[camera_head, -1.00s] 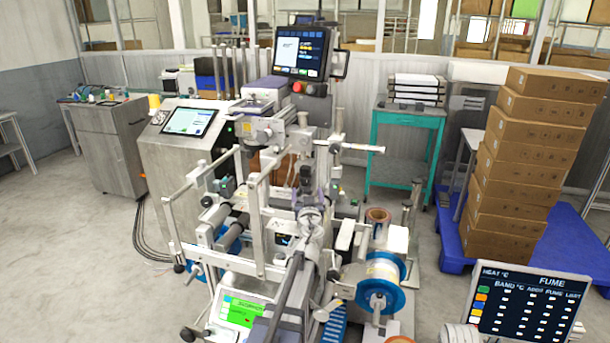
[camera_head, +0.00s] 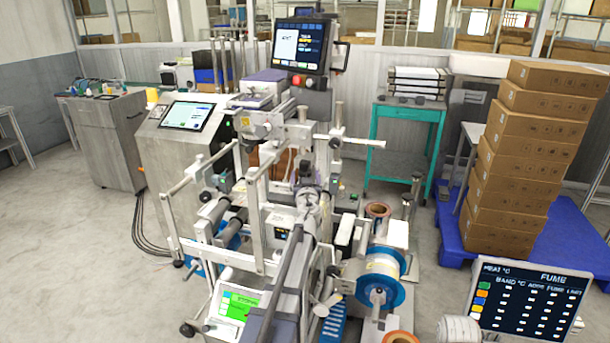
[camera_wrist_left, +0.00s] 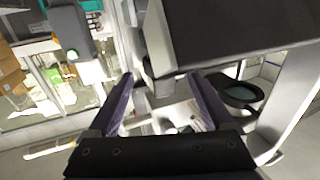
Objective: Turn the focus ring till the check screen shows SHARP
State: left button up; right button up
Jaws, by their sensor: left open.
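My left gripper (camera_head: 309,186) reaches into the middle of the metal machine (camera_head: 262,228), seen small and partly blended with the machine's parts in the head view. In the left wrist view my left gripper (camera_wrist_left: 165,105) has its two dark purple fingers well apart. Pale machine parts show between and beyond them, and a large dark block (camera_wrist_left: 215,38) fills the top of that view. I cannot pick out the focus ring. A dark monitor (camera_head: 299,47) stands above the machine and a small green-lit screen (camera_head: 240,304) sits low in front; I cannot read SHARP on either.
A blue-flanged reel (camera_head: 381,280) stands at the machine's right. Bars and rollers crowd around my left arm. Stacked cartons (camera_head: 520,150) on a blue pallet and a teal table (camera_head: 405,113) stand further right. A display panel (camera_head: 530,299) is at the lower right. Floor at left is clear.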

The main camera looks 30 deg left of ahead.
pick_arm(q)
jog(key=shift+x, duration=0.85)
jog(key=shift+c, duration=0.2)
